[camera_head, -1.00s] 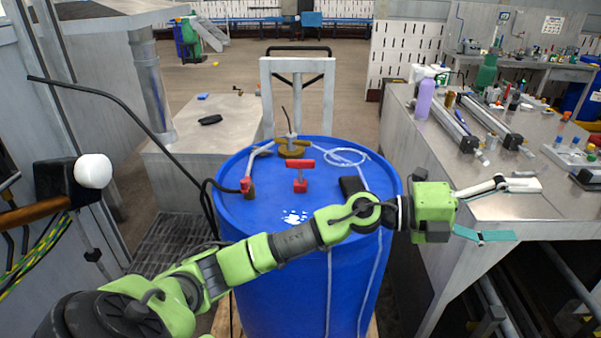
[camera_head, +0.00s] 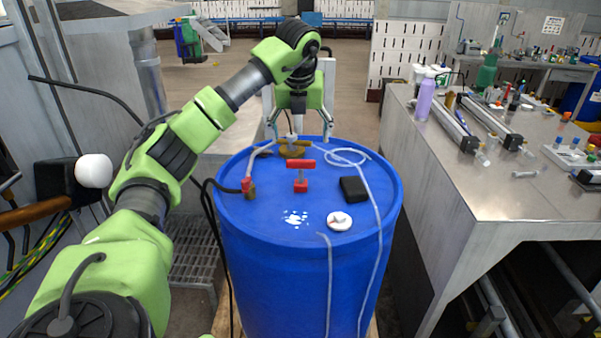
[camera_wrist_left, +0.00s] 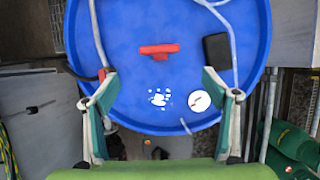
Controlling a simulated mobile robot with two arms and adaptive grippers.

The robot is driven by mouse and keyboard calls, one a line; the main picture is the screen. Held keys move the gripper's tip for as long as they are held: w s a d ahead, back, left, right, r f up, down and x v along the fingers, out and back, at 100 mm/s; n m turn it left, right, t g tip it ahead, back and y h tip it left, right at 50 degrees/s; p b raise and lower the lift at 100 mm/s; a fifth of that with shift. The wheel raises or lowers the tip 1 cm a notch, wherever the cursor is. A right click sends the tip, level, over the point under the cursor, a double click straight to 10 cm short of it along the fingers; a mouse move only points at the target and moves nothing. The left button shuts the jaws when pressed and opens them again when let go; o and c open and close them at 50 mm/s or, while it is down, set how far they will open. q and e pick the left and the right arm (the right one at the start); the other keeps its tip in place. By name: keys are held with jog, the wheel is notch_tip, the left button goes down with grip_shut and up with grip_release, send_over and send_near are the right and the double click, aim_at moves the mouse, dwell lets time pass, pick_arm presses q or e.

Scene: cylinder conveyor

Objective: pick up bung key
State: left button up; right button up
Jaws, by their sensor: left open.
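A red T-shaped handle (camera_head: 301,165) stands upright on the blue drum's lid (camera_head: 265,208); it looks like the bung key. From above, in the left wrist view, it is a short red bar (camera_wrist_left: 158,49). My left gripper (camera_head: 299,130) is open and empty, pointing down above the drum, higher than the handle. In the left wrist view its teal fingertips (camera_wrist_left: 158,74) are wide apart, with the red bar between their lines and farther up the picture. Nothing touches the handle. My right gripper is not in view.
The lid also carries a brass fitting (camera_head: 296,151), a red-topped fitting (camera_head: 247,187), a black box (camera_head: 354,189), a white round cap (camera_head: 339,221) and clear hoses (camera_head: 374,205). A metal bench (camera_head: 470,190) stands right.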

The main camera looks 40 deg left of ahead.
aim_at(300, 161)
pick_arm(q)
jog(key=p+x, duration=0.2)
jog(key=x, duration=0.6)
jog(key=shift+w+a+f, duration=0.1)
jog(key=shift+f, duration=0.15)
jog(key=shift+f+p, duration=0.2)
jog(key=shift+p, duration=0.1)
jog(key=p+x, duration=0.2)
jog(key=x, duration=0.2)
jog(key=shift+w+a+f, duration=0.1)
jog(key=shift+a, duration=0.1)
jog(key=shift+w+f, duration=0.1)
jog(key=shift+f, duration=0.15)
jog(key=shift+r, duration=0.1)
jog(key=c, duration=1.5)
